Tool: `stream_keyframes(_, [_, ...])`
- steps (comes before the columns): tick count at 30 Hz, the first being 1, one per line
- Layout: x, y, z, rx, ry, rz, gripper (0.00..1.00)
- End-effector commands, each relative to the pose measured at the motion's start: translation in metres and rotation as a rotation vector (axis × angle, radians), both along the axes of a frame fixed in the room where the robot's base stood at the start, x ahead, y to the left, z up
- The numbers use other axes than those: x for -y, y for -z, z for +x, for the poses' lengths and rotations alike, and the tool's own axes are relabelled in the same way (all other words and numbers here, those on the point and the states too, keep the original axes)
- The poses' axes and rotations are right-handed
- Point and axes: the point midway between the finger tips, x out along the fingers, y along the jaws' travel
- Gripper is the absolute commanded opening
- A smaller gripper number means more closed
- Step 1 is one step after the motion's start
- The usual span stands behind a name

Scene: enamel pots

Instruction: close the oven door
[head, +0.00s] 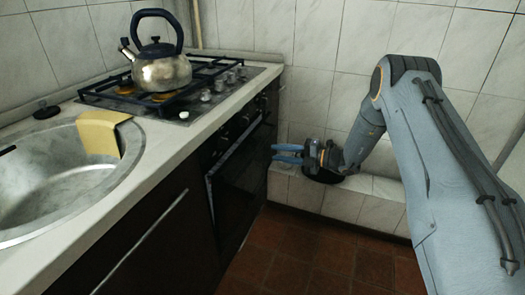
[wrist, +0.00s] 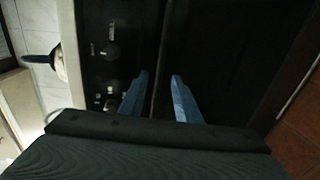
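The oven's control knobs (wrist: 111,50) are beside the fingers in the wrist view. A kettle (head: 162,70) stands on the gas stove (head: 115,97). A tiled ledge (head: 340,200) is behind my gripper; the red floor (head: 300,262) is clear.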

Motion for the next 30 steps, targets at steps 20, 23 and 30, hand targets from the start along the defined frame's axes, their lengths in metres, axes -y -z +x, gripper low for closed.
stream_keyframes(20, [-0.07,0.01,0.026,-0.008,0.005,0.006,0.3])
stream_keyframes(23, [-0.071,0.01,0.027,-0.008,0.006,0.006,0.3])
stream_keyframes(30, [-0.071,0.01,0.027,-0.007,0.005,0.006,0.2])
